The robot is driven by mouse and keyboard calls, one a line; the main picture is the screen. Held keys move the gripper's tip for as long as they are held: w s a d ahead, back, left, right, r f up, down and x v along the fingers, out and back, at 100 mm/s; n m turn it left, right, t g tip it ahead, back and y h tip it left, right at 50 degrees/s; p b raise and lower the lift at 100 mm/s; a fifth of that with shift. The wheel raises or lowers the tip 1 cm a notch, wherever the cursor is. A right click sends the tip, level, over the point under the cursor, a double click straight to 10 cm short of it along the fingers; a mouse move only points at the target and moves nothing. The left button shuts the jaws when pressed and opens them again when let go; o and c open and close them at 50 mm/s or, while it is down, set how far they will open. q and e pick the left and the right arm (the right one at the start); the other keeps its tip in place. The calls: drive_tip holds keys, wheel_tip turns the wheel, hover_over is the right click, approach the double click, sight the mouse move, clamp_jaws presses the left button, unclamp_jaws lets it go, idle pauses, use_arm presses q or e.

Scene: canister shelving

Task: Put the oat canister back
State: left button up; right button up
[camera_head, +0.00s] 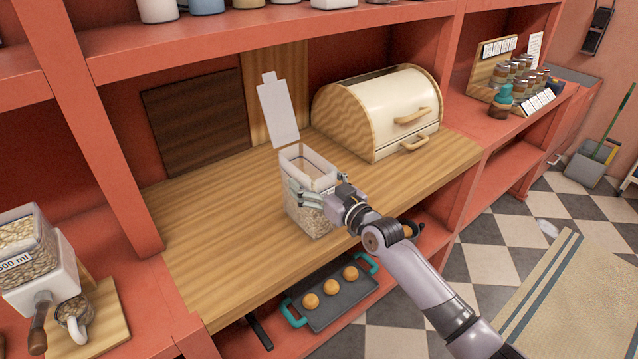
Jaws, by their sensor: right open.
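A clear canister (306,218) with pale oat-like flakes in its lower part stands upright on the wooden counter (215,235). Its white lid (279,112) is flipped open and leans up and back from the rim. My right gripper (308,196) is at the front and right side of the canister, its fingers reaching across the near face. It is open, and I cannot tell whether the fingers touch the canister. My left gripper is not in view.
A cream bread box (391,113) stands behind, right of the canister. Dark and light boards lean at the back. A flake dispenser (38,262) is at left. Below is a tray (345,299) with round buns. Containers (207,5) line the upper shelf. The counter's left half is clear.

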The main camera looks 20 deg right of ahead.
drive_tip(key=b+v, duration=0.2)
drive_tip(key=v, duration=1)
